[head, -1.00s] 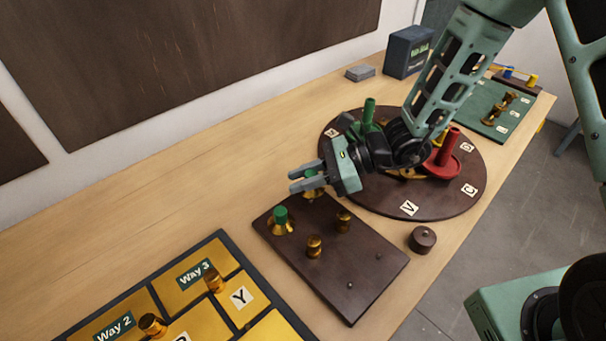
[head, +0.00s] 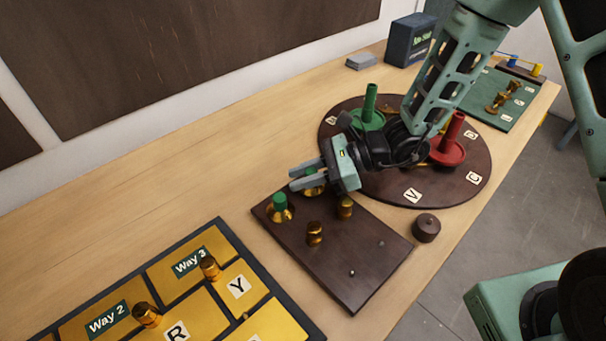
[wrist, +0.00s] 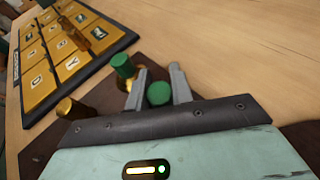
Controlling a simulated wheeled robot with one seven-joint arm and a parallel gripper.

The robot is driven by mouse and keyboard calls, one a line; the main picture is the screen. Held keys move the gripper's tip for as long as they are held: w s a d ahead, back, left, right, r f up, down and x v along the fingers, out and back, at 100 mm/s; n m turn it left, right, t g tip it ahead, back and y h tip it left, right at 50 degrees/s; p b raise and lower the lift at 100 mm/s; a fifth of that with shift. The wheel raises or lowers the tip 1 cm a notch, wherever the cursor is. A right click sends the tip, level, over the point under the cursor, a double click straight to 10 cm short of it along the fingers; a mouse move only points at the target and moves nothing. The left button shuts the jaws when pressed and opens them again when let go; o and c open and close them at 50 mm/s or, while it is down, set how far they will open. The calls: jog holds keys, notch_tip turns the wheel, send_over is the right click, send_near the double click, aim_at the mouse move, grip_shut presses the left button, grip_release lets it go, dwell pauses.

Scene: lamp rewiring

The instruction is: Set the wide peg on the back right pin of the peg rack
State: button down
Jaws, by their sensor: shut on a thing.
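The peg rack (head: 345,290) is a dark brown board on the table. My gripper (head: 306,178) is over its far left corner, shut on a green-topped peg with a flared brass base (head: 313,190). In the wrist view the green top (wrist: 159,94) sits between the two fingers. I cannot tell whether its base is clear of the board. A second green-topped peg with a flared brass base (head: 280,208) stands on the rack's left side. Two plain brass pegs (head: 315,233) stand nearer the middle. A small bare pin (head: 352,272) shows at the near right.
A round dark turntable (head: 400,196) with green and red spindles lies behind the rack, under my arm. A dark round knob (head: 426,228) stands just right of the rack. A yellow panel with labels (head: 205,325) lies at the near left. The table's back left is clear.

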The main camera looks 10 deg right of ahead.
jog(key=shift+f+b, duration=0.35)
jog(key=shift+f, duration=0.1)
jog(key=c, duration=1.1)
grip_release()
jog(key=shift+c, duration=0.2)
jog(key=b+v, duration=0.1)
jog(key=v, duration=1.6)
jog(key=shift+d+r, duration=0.2)
jog(key=shift+r, duration=0.05)
jog(key=shift+w, duration=0.1)
jog(key=s+a+r+n+h, duration=0.1)
jog(key=s+a+n+h, duration=0.2)
jog(key=s+n, duration=0.3)
jog(key=s+a+r+n+h, duration=0.2)
jog(key=s+n+h, duration=0.3)
jog(key=n, duration=0.6)
jog(key=s+a+r+n+g+h, duration=0.1)
jog(key=s+a+n+h, duration=0.2)
jog(key=s+n+h, duration=0.2)
jog(key=s+n, duration=0.3)
jog(key=n, duration=0.1)
jog(key=shift+a+r+n, duration=0.3)
jog(key=shift+a+r, duration=0.05)
jog(key=shift+a, duration=0.05)
